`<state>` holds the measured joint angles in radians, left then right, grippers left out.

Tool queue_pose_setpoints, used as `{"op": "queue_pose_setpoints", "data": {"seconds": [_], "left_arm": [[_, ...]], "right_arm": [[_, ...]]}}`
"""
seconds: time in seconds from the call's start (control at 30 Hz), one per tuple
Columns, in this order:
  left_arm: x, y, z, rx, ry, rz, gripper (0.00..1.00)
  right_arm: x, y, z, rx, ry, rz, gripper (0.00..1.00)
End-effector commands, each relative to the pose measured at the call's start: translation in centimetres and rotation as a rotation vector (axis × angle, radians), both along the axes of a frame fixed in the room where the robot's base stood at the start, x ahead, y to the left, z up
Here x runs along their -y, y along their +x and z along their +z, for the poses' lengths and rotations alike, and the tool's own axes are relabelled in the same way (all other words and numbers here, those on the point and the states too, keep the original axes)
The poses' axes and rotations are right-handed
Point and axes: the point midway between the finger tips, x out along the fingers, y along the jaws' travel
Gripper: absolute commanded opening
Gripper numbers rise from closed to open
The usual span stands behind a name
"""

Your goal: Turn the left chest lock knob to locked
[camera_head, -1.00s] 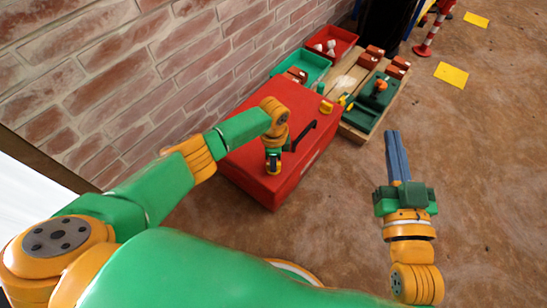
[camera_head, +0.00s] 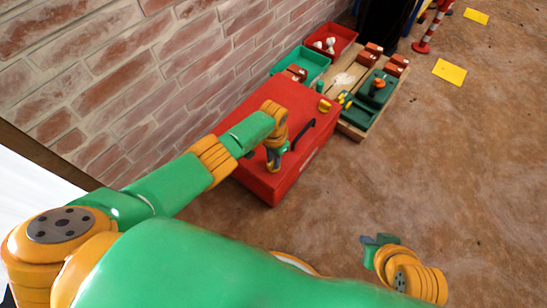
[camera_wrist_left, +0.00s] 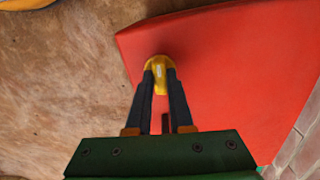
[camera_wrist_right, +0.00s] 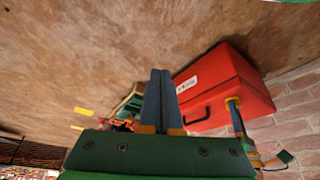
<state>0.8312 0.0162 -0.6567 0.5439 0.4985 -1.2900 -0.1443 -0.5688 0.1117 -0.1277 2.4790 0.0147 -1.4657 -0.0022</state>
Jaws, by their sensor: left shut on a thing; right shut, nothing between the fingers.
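The red chest (camera_head: 262,181) stands on the floor by the brick wall, with a black handle (camera_head: 304,132) on it. My left gripper (camera_wrist_left: 160,78) is shut on a yellow knob (camera_wrist_left: 159,64), the left lock knob, near the chest's edge. In the head view my left wrist hides most of this knob. A second yellow knob (camera_head: 324,106) sits further along the chest, free. My right gripper (camera_wrist_right: 159,75) is shut and empty, away from the chest. The chest also shows in the right wrist view (camera_wrist_right: 240,85), with my left gripper at it.
Beyond the chest are a green bin (camera_head: 302,62), a red bin (camera_head: 341,36) and a wooden pallet (camera_head: 356,130) with green and orange parts. A yellow floor mark (camera_head: 450,71) and a striped post (camera_head: 424,40) are further off.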

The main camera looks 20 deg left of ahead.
Motion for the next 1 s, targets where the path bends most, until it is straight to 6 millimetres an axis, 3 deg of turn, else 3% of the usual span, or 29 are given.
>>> {"op": "queue_pose_setpoints", "data": {"seconds": [0.33, 0.87, 0.9, 0.97, 1.0], "left_arm": [[0.0, -0.1, 0.0, -0.004, 0.0, 0.115, 0.0], [0.0, -0.1, 0.0, -0.002, 0.0, 0.133, 0.0], [0.0, -0.1, 0.0, -0.003, -0.001, 0.133, 0.31], [0.0, -0.1, 0.0, -0.002, 0.0, 0.132, 0.47], [0.0, -0.1, 0.0, -0.001, 0.0, 0.132, 0.5]], "right_arm": [[0.4, -1.7, -0.5, -0.083, -0.013, -0.005, 0.0], [0.4, -2.0, -0.6, -0.095, -0.015, -0.006, 0.0], [0.4, -2.0, -0.6, -0.095, -0.015, -0.006, 0.0], [0.4, -2.0, -0.6, -0.095, -0.015, -0.006, 0.0], [0.4, -2.0, -0.6, -0.095, -0.015, -0.006, 0.0]]}}
